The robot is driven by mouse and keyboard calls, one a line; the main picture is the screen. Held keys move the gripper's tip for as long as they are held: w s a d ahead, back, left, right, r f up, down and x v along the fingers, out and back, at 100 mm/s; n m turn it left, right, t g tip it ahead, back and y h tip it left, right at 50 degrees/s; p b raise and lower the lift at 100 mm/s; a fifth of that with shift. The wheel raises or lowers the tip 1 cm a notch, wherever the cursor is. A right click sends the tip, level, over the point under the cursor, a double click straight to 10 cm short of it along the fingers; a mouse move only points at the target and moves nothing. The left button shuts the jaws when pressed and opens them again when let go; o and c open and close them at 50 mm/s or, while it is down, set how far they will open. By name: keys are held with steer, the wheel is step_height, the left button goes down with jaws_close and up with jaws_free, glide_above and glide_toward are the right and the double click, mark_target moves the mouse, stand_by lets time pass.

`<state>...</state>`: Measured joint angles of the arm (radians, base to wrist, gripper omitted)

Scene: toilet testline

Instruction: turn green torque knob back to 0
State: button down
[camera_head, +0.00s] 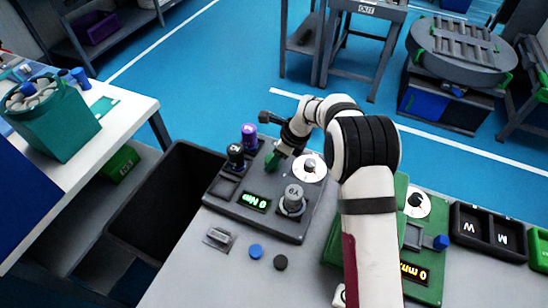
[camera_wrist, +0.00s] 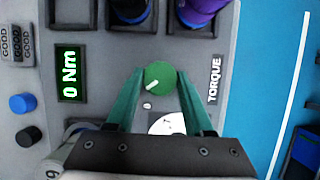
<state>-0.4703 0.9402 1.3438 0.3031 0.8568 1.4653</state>
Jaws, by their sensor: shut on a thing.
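The green torque knob (camera_wrist: 160,77) shows in the wrist view with a white pointer mark aimed to the lower left. It sits on the dark grey testline panel (camera_head: 228,207), beside the word TORQUE. My gripper (camera_wrist: 158,84) is shut on the knob, with one green finger on each side of it. In the head view my gripper (camera_head: 275,158) is at the upper part of the panel, and the knob is mostly hidden there by the fingers. The green display (camera_wrist: 71,74) reads 0 Nm; it also shows in the head view (camera_head: 255,201).
A white dial (camera_head: 310,168) and a grey cylinder part (camera_head: 292,200) are close to my gripper. A purple-topped part (camera_head: 249,137) and a black part (camera_head: 236,156) stand in holders at the panel's left. A dark bin (camera_head: 165,205) stands left of the panel.

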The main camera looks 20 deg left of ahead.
mark_target(284, 162)
steer(key=n, duration=0.2)
steer(key=n+g, duration=0.1)
steer(key=n, duration=0.1)
steer(key=shift+w+g+h, duration=0.15)
steer(key=shift+g+h, duration=0.15)
steer(key=shift+n+g+h, duration=0.4)
steer(key=shift+n+g, duration=0.3)
steer(key=shift+n, duration=1.8)
steer(key=shift+c, duration=1.4)
jaws_free()
steer(key=shift+a, duration=0.1)
steer(key=v, duration=0.7)
steer(key=shift+w+r, duration=0.2)
steer(key=shift+r, duration=0.05)
